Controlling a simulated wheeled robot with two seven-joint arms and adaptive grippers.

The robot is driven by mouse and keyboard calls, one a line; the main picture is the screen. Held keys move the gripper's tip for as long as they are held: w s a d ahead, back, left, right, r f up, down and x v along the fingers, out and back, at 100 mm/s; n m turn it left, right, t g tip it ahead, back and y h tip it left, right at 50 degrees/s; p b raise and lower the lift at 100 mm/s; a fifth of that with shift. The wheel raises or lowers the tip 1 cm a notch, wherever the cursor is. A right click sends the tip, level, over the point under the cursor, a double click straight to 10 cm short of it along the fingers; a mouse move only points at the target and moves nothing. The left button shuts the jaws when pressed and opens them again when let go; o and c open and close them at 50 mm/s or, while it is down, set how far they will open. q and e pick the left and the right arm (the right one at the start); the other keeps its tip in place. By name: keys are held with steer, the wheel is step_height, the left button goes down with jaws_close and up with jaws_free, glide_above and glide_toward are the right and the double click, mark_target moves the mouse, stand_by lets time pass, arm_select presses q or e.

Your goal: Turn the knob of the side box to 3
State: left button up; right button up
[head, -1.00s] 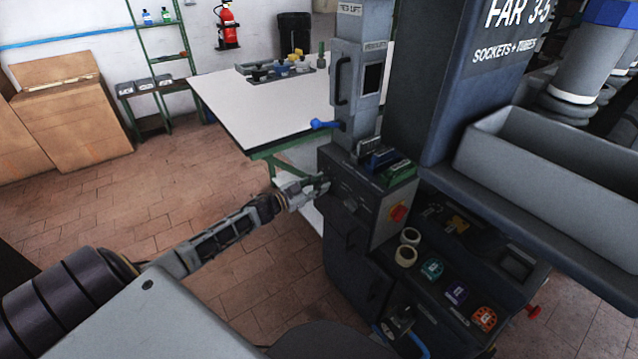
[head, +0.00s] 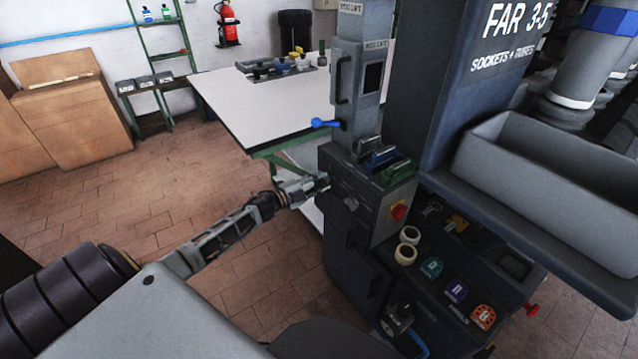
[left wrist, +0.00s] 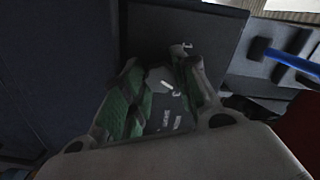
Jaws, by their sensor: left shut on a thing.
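The side box (head: 362,208) is a dark grey box on the front of the machine, with a red knob on a yellow plate (head: 398,211) on its right face. My left gripper (head: 322,183) reaches its left face from the left. In the left wrist view the green-padded fingers of my left gripper (left wrist: 158,100) are closed about a dark knob (left wrist: 164,84) with a white mark. Small white markings show beside it on the panel, too dim to read surely. The knob itself is hidden in the head view. My right gripper is not in view.
A lower panel holds rolls and coloured pieces (head: 456,291). A white-topped table (head: 262,107) stands behind. The floor to the left is clear.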

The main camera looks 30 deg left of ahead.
arm_select(q)
steer(key=m, duration=0.2)
steer(key=shift+m, duration=0.4)
steer(key=shift+m+b, duration=0.3)
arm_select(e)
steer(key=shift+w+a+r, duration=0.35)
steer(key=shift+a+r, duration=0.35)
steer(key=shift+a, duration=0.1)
